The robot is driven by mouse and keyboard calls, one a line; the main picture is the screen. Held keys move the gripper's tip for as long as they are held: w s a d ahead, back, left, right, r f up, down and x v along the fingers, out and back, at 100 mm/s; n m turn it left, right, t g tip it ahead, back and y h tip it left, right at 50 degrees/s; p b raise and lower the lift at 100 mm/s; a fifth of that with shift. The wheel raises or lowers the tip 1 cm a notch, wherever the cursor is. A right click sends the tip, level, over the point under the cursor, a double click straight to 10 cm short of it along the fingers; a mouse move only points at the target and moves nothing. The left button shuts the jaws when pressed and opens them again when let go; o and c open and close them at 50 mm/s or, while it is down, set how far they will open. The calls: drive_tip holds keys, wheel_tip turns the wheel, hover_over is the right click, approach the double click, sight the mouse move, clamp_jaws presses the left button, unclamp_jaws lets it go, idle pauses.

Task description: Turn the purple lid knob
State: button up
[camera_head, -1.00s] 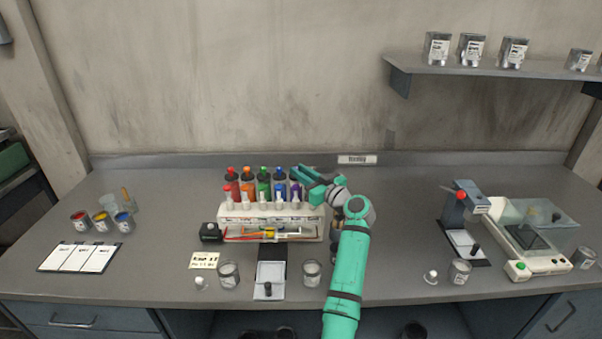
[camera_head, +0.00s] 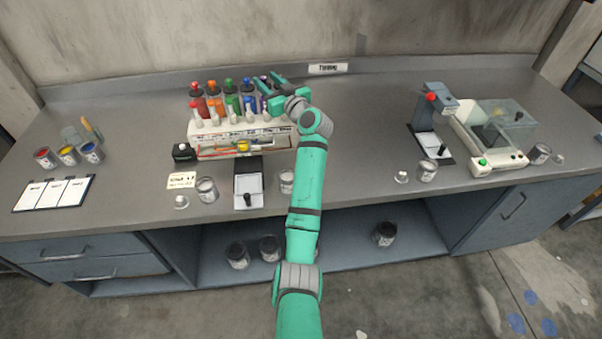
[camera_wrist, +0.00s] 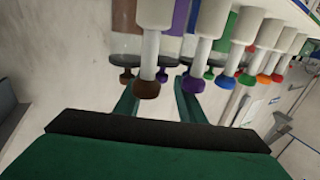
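A row of paint bottles with dark lids and coloured knobs stands at the back of a white rack (camera_head: 200,135). In the wrist view a small purple knob (camera_wrist: 163,76) on a dark lid shows between my gripper's fingers, partly behind a white stem with a brown end (camera_wrist: 146,88). My gripper (camera_head: 263,93) reaches left at the rack's right end, and it also shows in the wrist view (camera_wrist: 158,84). Its fingers are apart. Whether they touch the knob cannot be told. A larger purple-ended stem (camera_wrist: 194,83) is close beside the right finger.
Coloured stems crowd the rack front. A small black box (camera_head: 184,153), a grey can (camera_head: 206,190) and a white-topped pad (camera_head: 248,190) are near the rack. A grey press with a red button (camera_head: 431,98) and a scale (camera_head: 490,160) stand right. The counter between is clear.

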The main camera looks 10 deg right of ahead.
drive_tip(key=shift+s+a+m+t+h, duration=0.1)
drive_tip(key=shift+a+m+t+h, duration=0.2)
drive_tip(key=shift+m+h, duration=0.6)
drive_tip(key=shift+a+m+t+h, duration=0.15)
drive_tip(key=shift+m+t+h, duration=0.25)
drive_tip(key=shift+h, duration=0.75)
drive_tip(key=shift+s+a+m+t+h, duration=0.1)
drive_tip(key=shift+a+m+t+h, duration=0.15)
drive_tip(key=shift+m+h, duration=0.7)
drive_tip(key=shift+a+m+h, duration=0.15)
drive_tip(key=shift+m+h, duration=0.45)
drive_tip(key=shift+h, duration=0.4)
drive_tip(key=shift+a+m+h, duration=0.15)
drive_tip(key=shift+m+h, duration=0.4)
drive_tip(key=shift+h, duration=0.45)
drive_tip(key=shift+w+h, duration=0.1)
drive_tip(key=shift+h, duration=0.2)
drive_tip(key=shift+w+a+m+g+h, duration=0.1)
drive_tip(key=shift+a+m+g+h, duration=0.15)
drive_tip(key=shift+m+h, duration=0.35)
drive_tip(key=v, duration=1.1)
drive_tip(key=s+d+f+n+t+h, duration=0.1)
drive_tip(key=s+d+f+n+t, duration=0.2)
drive_tip(key=s+d, duration=0.4)
drive_tip(key=s+d+f+n+y, duration=0.2)
drive_tip(key=s+d+f+n, duration=0.1)
drive_tip(key=s+f, duration=0.6)
drive_tip(key=shift+s+d+f+n+g+y, duration=0.35)
drive_tip(key=shift+s+d, duration=0.35)
drive_tip(key=shift+s, duration=0.55)
